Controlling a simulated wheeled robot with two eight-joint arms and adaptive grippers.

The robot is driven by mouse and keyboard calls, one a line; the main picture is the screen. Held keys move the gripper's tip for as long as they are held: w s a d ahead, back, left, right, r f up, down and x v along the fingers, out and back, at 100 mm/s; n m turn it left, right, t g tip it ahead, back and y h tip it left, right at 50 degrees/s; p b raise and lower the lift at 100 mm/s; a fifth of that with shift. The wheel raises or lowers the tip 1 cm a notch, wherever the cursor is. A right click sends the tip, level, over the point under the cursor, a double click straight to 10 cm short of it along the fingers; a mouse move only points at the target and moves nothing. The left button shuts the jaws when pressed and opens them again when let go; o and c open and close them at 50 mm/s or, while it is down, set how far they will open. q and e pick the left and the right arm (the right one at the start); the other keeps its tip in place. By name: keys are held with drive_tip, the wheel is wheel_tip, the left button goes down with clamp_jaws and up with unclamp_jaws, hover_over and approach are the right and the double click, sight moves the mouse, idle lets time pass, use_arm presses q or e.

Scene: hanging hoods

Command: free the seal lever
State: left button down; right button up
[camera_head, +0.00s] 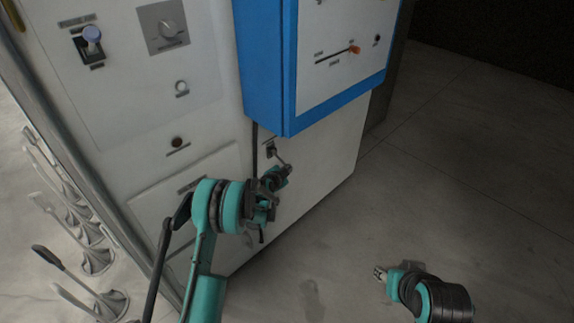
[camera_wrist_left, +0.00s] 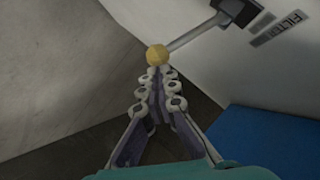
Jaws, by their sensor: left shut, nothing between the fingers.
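A lever with a grey rod and a yellow ball knob (camera_wrist_left: 157,55) comes out of a dark mount on the white panel, beside a label reading FILTER. In the head view its dark mount (camera_head: 271,150) shows under the blue box. No readable label marks a seal lever, so I cannot tell whether this is it. My left gripper (camera_head: 288,170) is shut and empty; in the wrist view its fingertips (camera_wrist_left: 161,70) are just below the knob, and I cannot tell whether they touch it. My right gripper (camera_head: 379,273) is low at right, away from the cabinet, its jaws too small to judge.
A blue-edged box (camera_head: 265,70) with an orange-knobbed slider (camera_head: 355,49) juts out above my left gripper. Several grey levers stand at far left. The floor at right is clear.

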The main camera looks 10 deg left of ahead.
use_arm(q)
drive_tip(key=shift+r, duration=0.1)
drive_tip(key=shift+r+p, duration=0.3)
drive_tip(key=shift+r, duration=0.4)
use_arm(e)
drive_tip(key=shift+r, duration=0.3)
